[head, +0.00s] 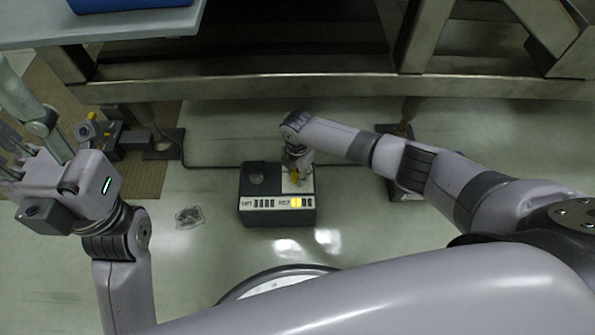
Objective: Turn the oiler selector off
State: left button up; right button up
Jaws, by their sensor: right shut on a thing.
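A dark box (277,217) sits on the floor near the middle of the head view. Its front strip has two small labels, too small to read surely, each with a row of bars. The left bars are dark; some of the right bars are lit yellow. A dark knob (256,178) stands on the left of its top. A pale plate (288,187) lies on the right of its top. My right gripper (298,176) points down over this plate, shut on a selector with yellow showing, mostly hidden by the fingers. My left gripper (10,160) is at the left edge, away from the box.
A metal frame (330,88) crosses behind the box. A cable (215,167) runs along the floor to the box. A small clear item (189,217) lies to its left. A blue bin (120,4) stands on a shelf (100,24) at top left. Floor around the box is mostly free.

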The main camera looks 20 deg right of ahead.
aim_at(297, 174)
jog(key=shift+s, duration=0.1)
jog(key=o, duration=1.2)
jog(key=shift+r, duration=0.1)
notch_tip(297, 174, up, 12)
jog(key=shift+f, duration=0.1)
jog(key=shift+a, duration=0.1)
